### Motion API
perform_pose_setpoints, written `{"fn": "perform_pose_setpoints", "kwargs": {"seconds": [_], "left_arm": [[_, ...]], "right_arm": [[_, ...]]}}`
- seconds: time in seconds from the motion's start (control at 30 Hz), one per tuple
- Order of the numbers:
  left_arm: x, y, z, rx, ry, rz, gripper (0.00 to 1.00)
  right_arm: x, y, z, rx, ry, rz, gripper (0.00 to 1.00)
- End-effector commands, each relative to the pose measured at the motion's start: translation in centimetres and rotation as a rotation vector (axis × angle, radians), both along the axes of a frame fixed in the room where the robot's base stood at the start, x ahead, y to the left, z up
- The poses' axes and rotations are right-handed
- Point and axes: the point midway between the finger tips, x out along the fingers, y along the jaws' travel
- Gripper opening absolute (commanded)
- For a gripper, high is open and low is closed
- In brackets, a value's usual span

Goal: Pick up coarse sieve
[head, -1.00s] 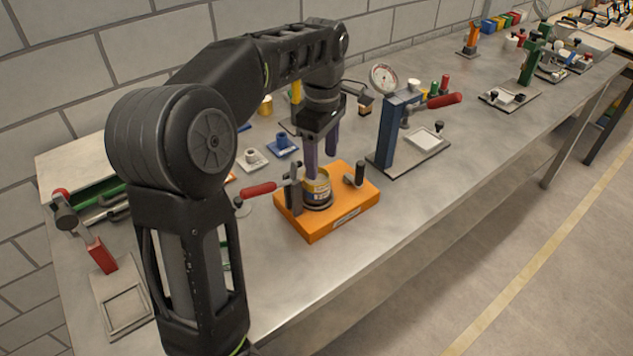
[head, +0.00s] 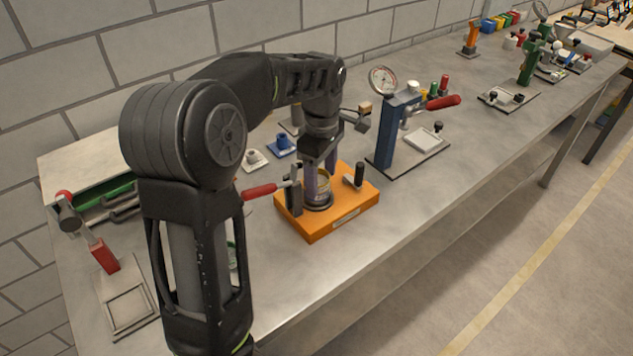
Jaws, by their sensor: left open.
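A small round brass-coloured piece with a label (head: 323,184), which may be the coarse sieve, stands in a dark ring on an orange block (head: 345,214). I cannot be sure it is the sieve. My left gripper (head: 321,177) points down over the block with its purple fingers open. One finger is at the piece's left side and the other behind its right; whether they touch it is unclear. The fingers partly hide the piece. My right gripper is not in view.
A red-handled clamp (head: 260,190) is at the block's left side and a dark knob (head: 359,175) at its right. A blue press with a dial (head: 386,135) stands behind to the right. Small blue (head: 282,144) and white (head: 254,160) fixtures lie behind. The bench front is clear.

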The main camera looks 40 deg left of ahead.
Motion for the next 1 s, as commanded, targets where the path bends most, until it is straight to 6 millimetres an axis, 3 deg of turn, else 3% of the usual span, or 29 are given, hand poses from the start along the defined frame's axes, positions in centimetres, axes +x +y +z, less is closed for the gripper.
{"fn": "perform_pose_setpoints", "kwargs": {"seconds": [0.2,0.83,0.9,1.0], "left_arm": [[0.01,0.00,0.03,0.000,0.000,0.000,0.61],[0.00,0.01,0.02,0.000,0.000,0.000,0.13],[-0.01,0.01,0.01,0.000,0.000,0.000,0.05],[-0.02,0.01,0.00,0.000,0.001,0.000,0.05]], "right_arm": [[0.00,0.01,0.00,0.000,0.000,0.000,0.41],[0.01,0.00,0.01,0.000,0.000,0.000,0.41],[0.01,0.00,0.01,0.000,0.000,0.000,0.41],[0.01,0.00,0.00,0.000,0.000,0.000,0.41]]}}
